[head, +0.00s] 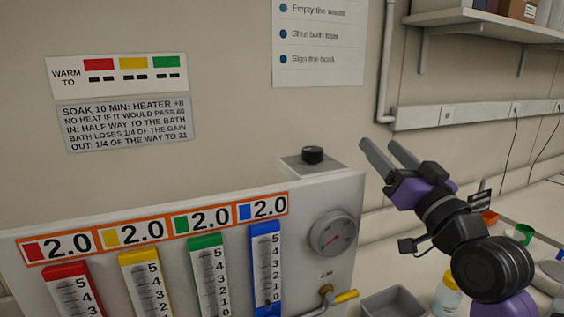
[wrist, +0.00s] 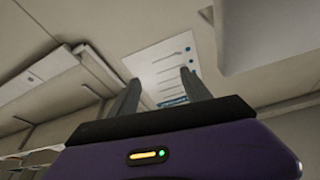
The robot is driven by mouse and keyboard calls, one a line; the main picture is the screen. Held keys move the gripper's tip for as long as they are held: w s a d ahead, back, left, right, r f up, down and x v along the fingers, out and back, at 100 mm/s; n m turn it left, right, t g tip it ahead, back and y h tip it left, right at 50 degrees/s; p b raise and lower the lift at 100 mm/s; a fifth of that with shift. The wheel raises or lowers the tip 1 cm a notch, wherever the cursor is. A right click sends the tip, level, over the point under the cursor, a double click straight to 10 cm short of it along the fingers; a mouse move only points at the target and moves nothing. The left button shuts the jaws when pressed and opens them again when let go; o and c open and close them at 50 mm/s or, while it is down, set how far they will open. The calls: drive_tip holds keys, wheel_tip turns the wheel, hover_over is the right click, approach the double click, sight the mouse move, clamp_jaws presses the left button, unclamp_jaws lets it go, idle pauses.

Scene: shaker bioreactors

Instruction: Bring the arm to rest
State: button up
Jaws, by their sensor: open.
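My gripper (head: 389,154) is raised at the right of the head view, with its two grey fingers apart and nothing between them. Its fingers point up and to the left, towards the wall. It is to the right of the panel (head: 325,200) and apart from it. In the wrist view my gripper (wrist: 160,88) shows both fingers spread and empty. Behind them is the wall notice (wrist: 160,65). My arm is bent, with its dark joints and purple links at the lower right of the head view.
The panel carries several coloured gauge tubes (head: 208,275), a round dial (head: 333,234) and a black knob (head: 313,155). A brass tap (head: 328,295) is at its lower right. A grey basin (head: 394,303), a bottle (head: 447,298) and a green cup (head: 523,234) are near my arm. A shelf (head: 480,22) is above.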

drive_tip(key=s+d+f+m+t+h+b, duration=0.2)
drive_tip(key=s+f+m+h, duration=0.55)
drive_tip(key=s+f, duration=1.2)
drive_tip(key=s+f+n+g, duration=0.2)
drive_tip(key=s+f, duration=0.4)
drive_tip(key=s, duration=0.4)
drive_tip(key=s+f+n+g+b, duration=0.1)
drive_tip(key=s+f+n+g, duration=0.1)
drive_tip(key=s+f, duration=0.5)
drive_tip(key=s+a+f+n+g+b, duration=0.1)
drive_tip(key=s+f+g, duration=0.3)
drive_tip(key=s, duration=1)
wheel_tip(320, 180, down, 3)
drive_tip(key=shift+f+n+y, duration=0.15)
drive_tip(key=shift+n+y, duration=0.2)
drive_tip(key=shift+n, duration=0.1)
drive_tip(key=shift+a, duration=0.1)
